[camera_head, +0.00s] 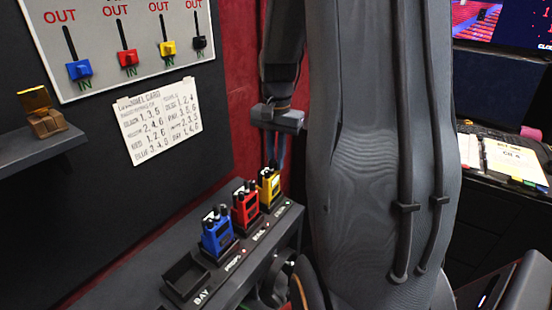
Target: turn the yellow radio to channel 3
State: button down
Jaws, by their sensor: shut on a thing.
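The yellow radio (269,188) stands upright in the farthest slot of a dark shelf, beside the red radio. My gripper (275,160) comes down from above onto the top of the yellow radio, with its narrow fingers shut on the top part. The fingers and the arm hide just what they grip, and the knob and any channel number are too small to read.
A red radio (245,206) and a blue radio (217,232) stand in nearer slots. An empty slot (186,276) is at the front. A channel card (158,120) hangs on the wall below a panel (120,45) of sliders. My arm blocks the middle.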

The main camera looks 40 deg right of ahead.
dwell(0.5)
jog(key=c, duration=1.8)
grip_release()
jog(key=shift+o, duration=0.2)
jog(key=shift+r, duration=0.1)
jog(key=shift+r+b, duration=0.95)
jog(key=shift+r, duration=2.9)
